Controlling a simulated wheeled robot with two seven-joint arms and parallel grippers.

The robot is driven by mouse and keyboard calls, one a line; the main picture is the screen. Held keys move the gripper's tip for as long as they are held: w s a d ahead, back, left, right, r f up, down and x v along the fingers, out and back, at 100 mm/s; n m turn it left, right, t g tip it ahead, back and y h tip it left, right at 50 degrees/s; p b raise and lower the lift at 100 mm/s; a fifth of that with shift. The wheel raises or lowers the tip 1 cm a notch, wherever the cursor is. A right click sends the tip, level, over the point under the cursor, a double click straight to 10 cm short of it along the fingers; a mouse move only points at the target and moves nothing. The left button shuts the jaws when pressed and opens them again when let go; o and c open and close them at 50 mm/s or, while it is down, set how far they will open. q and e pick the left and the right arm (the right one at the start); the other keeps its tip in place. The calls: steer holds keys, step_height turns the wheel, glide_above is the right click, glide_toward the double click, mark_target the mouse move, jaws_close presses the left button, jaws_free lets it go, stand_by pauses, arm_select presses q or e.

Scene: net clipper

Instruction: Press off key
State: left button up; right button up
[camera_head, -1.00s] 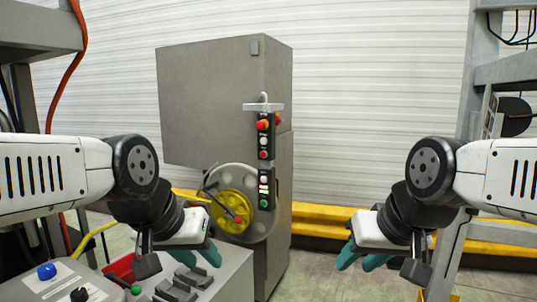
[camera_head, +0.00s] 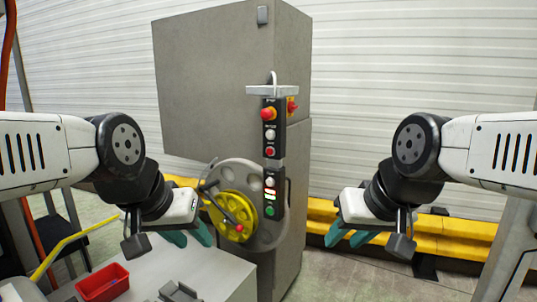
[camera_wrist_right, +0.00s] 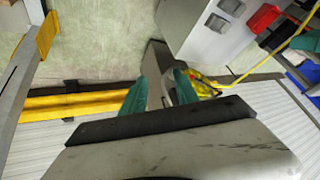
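A black control panel (camera_head: 270,160) hangs upright on the front of a tall grey cabinet (camera_head: 215,85). The button labels are too small to read. My left gripper (camera_head: 187,236) is to the left of the panel, its teal fingers apart and empty. My right gripper (camera_head: 350,236) is to the right of the panel; its teal fingers also show apart in the right wrist view (camera_wrist_right: 158,90). Neither gripper touches the panel.
A yellow reel (camera_head: 232,208) on a grey disc sits left of the panel. A grey worktop (camera_head: 200,265) with a red bin (camera_head: 102,283) is at the lower left. A yellow barrier (camera_head: 455,228) runs along the wall. The floor at front right is open.

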steer(key=shift+w, duration=0.3)
steer(key=shift+c, duration=0.3)
jaws_close()
stand_by(1.2)
